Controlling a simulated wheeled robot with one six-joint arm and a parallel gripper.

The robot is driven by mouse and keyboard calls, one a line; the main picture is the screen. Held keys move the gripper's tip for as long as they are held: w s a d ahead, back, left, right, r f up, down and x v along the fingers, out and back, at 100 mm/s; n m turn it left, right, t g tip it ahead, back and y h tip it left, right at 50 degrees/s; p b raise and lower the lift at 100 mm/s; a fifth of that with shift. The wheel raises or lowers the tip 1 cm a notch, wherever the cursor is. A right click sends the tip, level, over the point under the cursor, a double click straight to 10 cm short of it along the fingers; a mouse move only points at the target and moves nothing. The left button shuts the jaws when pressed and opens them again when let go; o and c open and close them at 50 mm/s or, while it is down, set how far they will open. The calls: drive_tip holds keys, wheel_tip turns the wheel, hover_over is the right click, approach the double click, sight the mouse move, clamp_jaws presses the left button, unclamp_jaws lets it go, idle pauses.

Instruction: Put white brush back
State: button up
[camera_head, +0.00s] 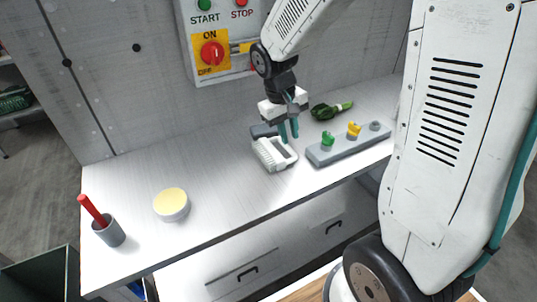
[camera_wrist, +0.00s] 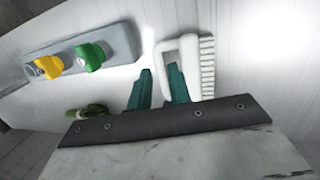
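The white brush (camera_head: 267,154) is a looped frame with a row of bristles. It shows on or just above the counter in the head view, and I cannot tell which. In the wrist view the brush (camera_wrist: 207,67) has its bristles to the right and its handle bar to the left. My gripper (camera_head: 289,139) has teal fingers pointing down at the handle. A dark grey block (camera_head: 263,131) is just behind the brush.
A grey rail (camera_head: 345,148) with green and yellow knobs lies right of the brush. Green leafy produce (camera_head: 330,110) is behind it. A round cream-topped pad (camera_head: 171,204) and a grey cup (camera_head: 110,233) with a red-handled tool stand left. The counter between is clear.

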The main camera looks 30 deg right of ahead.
sight(287, 146)
drive_tip(key=shift+t, duration=0.6)
drive_tip(key=w+f, duration=0.1)
drive_tip(key=f, duration=0.1)
drive_tip(key=w+d+f, duration=0.1)
drive_tip(key=f, duration=0.2)
drive_tip(key=w+f, duration=0.1)
drive_tip(key=f, duration=0.1)
drive_tip(key=shift+w+d+f, duration=0.1)
drive_tip(key=shift+d+f, duration=0.05)
drive_tip(key=shift+d, duration=0.2)
clamp_jaws()
